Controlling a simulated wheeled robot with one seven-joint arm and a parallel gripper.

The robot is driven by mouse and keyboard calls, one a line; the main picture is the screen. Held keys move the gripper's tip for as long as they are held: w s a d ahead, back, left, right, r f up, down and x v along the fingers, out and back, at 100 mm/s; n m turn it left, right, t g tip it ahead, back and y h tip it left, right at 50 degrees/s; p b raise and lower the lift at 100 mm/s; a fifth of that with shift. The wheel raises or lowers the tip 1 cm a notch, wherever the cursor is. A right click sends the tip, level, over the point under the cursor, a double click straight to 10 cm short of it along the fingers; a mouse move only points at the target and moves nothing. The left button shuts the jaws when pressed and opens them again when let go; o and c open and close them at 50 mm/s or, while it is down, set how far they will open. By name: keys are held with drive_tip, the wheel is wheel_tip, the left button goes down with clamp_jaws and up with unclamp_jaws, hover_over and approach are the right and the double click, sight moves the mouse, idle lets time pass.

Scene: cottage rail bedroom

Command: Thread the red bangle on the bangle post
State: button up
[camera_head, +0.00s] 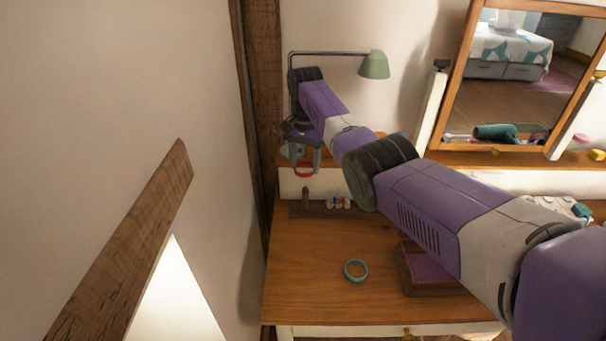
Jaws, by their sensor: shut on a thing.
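My gripper (304,165) points down near the back left of the wooden desk and is shut on the red bangle (303,175). Only the bangle's lower arc shows clearly, hanging below the fingertips. A short dark wooden peg (305,196), which looks like the bangle post, stands upright at the back left of the desk. In the picture the bangle is above the peg, with a small gap between them. I cannot tell from this one view whether they line up in depth.
A teal bangle (355,270) lies on the desk (310,290). A dark wooden tray (410,285) is partly hidden under my arm. Small colored items (339,203) stand right of the peg. A green lamp (374,65) and a tilted mirror (522,75) are behind; a wall closes the left.

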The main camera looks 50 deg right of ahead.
wheel_tip(320, 180, down, 2)
drive_tip(key=shift+s, duration=0.15)
drive_tip(key=shift+a+p, duration=0.1)
drive_tip(key=shift+p, duration=0.3)
drive_tip(key=shift+f+b, duration=3.35)
drive_tip(key=shift+f, duration=1.2)
drive_tip(key=shift+f+b, duration=1.8)
drive_tip(key=shift+f, duration=0.4)
drive_tip(key=o, duration=1.4)
drive_tip(key=shift+r+p, duration=0.45)
drive_tip(key=shift+r, duration=3.45)
